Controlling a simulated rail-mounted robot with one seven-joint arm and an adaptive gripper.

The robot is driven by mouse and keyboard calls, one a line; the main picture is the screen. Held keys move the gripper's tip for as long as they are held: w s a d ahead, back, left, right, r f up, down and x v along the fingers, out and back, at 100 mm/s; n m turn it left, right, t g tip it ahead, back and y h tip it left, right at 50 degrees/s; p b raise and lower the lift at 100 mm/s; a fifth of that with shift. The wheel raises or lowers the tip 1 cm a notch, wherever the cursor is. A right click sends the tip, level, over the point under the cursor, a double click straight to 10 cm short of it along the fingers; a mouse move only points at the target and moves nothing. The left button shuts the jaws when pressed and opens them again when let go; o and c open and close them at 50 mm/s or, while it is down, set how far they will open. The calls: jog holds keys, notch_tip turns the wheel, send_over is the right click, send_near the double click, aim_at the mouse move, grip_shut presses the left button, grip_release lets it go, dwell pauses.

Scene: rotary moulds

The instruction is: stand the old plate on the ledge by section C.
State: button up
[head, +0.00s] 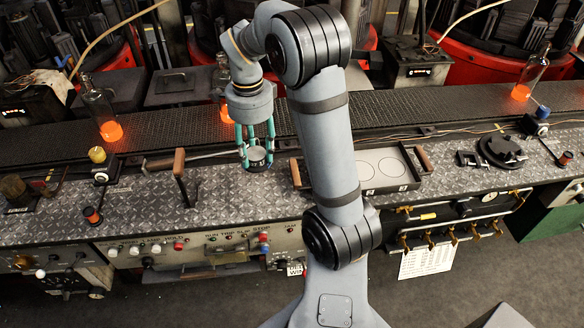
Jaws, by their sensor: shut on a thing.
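My gripper (256,150) points down over the patterned metal ledge (235,195), left of the middle of the head view. Its teal fingers are shut on a small dark round piece with a pale rim, which looks like the old plate (257,158). The fingers hide part of it. It is close to the ledge surface; I cannot tell whether it touches. No section lettering is readable, so I cannot tell which section is C.
A shallow tray (411,184) with two circle outlines and wooden handles lies right of the gripper, partly behind my arm. A wood-handled tool (180,165) is at left. A dark round fixture (500,150) is further right. Glowing bottles (108,128) stand on the conveyor (170,133) behind.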

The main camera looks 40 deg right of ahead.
aim_at(256, 154)
jog(key=shift+f, duration=4.3)
jog(key=shift+f, duration=0.15)
jog(key=o, duration=1.1)
notch_tip(256, 154, up, 12)
jog(key=shift+r, duration=0.15)
